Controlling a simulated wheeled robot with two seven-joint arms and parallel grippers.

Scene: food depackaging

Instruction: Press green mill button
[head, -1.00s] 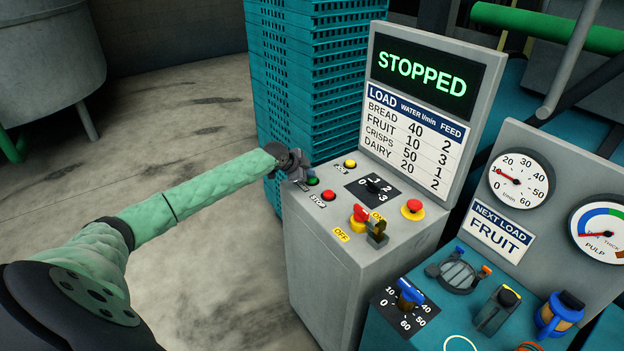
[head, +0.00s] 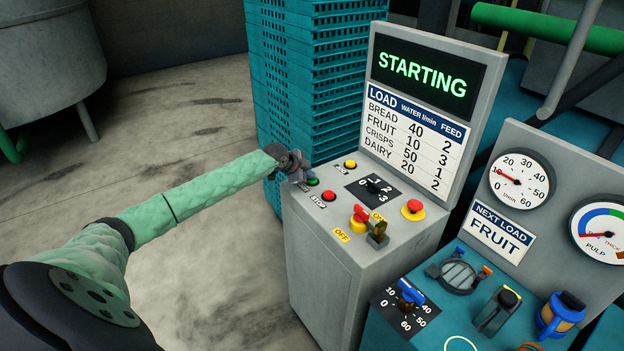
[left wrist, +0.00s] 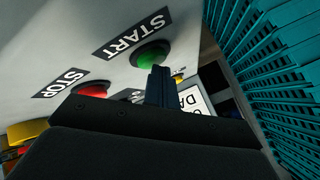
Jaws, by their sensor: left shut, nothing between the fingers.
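The green button (head: 312,181) sits on the left edge of the grey control box's top. In the left wrist view the green button (left wrist: 150,55) lies beside a START label (left wrist: 133,35). My left gripper (head: 303,179) is shut and empty, with its fingertips at the green button. In the left wrist view the shut fingers (left wrist: 158,84) overlap the button's lower edge; whether they touch it I cannot tell for sure. The display (head: 421,79) above the box reads STARTING. My right gripper is not in view.
A red stop button (head: 328,195) is close to the green one. A yellow button (head: 350,164), a feed dial (head: 374,186) and a red mushroom button (head: 412,207) share the panel. Stacked teal crates (head: 300,75) stand behind the box.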

